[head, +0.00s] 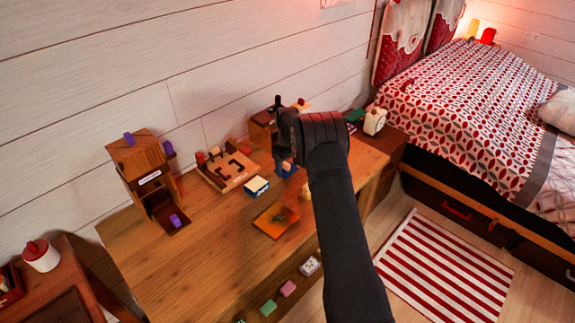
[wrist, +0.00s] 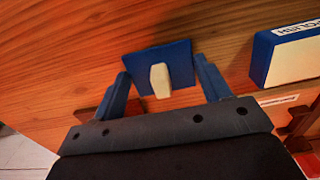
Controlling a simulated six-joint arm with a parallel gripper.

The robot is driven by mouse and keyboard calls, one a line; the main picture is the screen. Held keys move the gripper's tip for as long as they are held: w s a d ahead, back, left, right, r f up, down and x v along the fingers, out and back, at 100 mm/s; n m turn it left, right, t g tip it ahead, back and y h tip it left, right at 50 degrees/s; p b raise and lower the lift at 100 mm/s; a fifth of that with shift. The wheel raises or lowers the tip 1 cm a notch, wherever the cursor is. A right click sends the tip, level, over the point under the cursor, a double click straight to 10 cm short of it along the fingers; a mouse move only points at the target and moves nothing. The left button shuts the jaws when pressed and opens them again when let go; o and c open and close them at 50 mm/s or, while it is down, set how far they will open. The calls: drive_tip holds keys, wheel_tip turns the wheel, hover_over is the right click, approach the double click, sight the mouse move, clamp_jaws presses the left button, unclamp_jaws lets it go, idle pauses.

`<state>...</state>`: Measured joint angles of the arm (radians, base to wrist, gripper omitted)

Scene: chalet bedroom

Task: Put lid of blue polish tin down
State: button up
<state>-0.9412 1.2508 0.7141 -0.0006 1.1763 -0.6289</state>
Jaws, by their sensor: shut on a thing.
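The lid (wrist: 181,62) of the polish tin is a blue square plate with a cream knob, seen in the wrist view. My gripper (wrist: 165,86) has its two blue fingers on either side of the lid and is shut on it. Whether the lid touches the wooden desk top is not clear. The blue polish tin (wrist: 290,58), with a white label reading POLISH, stands apart to the right in the wrist view. In the head view the tin (head: 257,186) is left of my gripper (head: 286,170), which is low over the desk; my arm partly hides that area.
On the desk (head: 200,255) are a wooden tower with purple knobs (head: 150,180), a wooden puzzle tray (head: 225,172) and an orange board (head: 275,221). Several small blocks, including a pink one (head: 288,288), line the front. The desk's left front is bare.

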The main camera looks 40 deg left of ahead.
sight(287, 164)
drive_tip(key=o, duration=1)
drive_tip(key=shift+c, duration=0.2)
wheel_tip(287, 164, up, 12)
drive_tip(key=shift+r, duration=0.15)
wheel_tip(287, 164, down, 12)
drive_tip(key=shift+r, duration=1.8)
drive_tip(key=shift+f, duration=0.15)
